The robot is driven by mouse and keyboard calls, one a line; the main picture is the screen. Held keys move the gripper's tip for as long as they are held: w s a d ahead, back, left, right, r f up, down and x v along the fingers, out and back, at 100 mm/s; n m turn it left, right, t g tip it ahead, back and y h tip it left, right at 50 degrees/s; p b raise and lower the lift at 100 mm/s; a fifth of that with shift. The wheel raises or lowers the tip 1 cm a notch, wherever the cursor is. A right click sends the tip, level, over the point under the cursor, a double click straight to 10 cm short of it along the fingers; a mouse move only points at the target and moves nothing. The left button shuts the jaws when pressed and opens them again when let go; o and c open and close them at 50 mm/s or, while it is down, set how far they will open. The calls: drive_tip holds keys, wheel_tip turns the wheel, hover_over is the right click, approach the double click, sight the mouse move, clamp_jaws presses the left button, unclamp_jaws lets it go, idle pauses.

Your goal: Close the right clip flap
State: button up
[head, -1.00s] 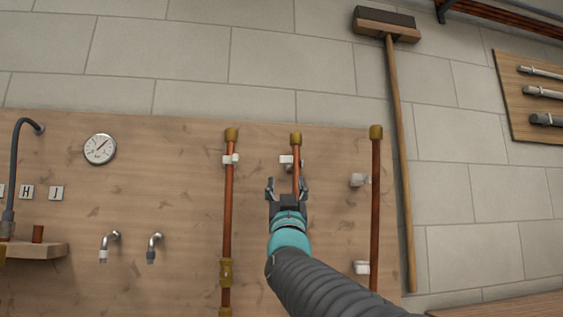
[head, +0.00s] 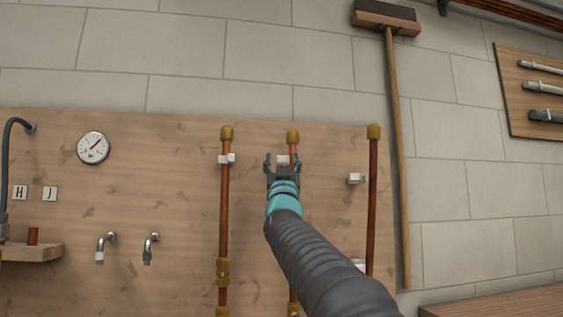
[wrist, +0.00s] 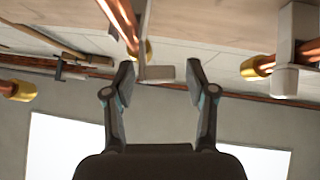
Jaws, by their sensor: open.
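My gripper (head: 282,162) is open and empty in front of the middle copper pipe (head: 293,240), just at its white clip (head: 283,159). In the wrist view the fingers of my gripper (wrist: 164,85) point at this clip. Its pale flap (wrist: 158,73) juts out, standing open, between the fingertips with no clear contact. The clip on the left pipe also shows in the wrist view, on the right (wrist: 296,45); it wraps its pipe. By the right pipe (head: 373,200) stands a white clip (head: 356,179), with another lower one (head: 358,262) partly behind my arm.
The left pipe (head: 225,200) with its own clip (head: 227,159) stands close by. A broom (head: 398,150) leans right of the board. Two taps (head: 104,247), a gauge (head: 93,148) and a small shelf (head: 30,252) are at left. Bare board lies between the pipes.

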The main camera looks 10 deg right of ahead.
clamp_jaws()
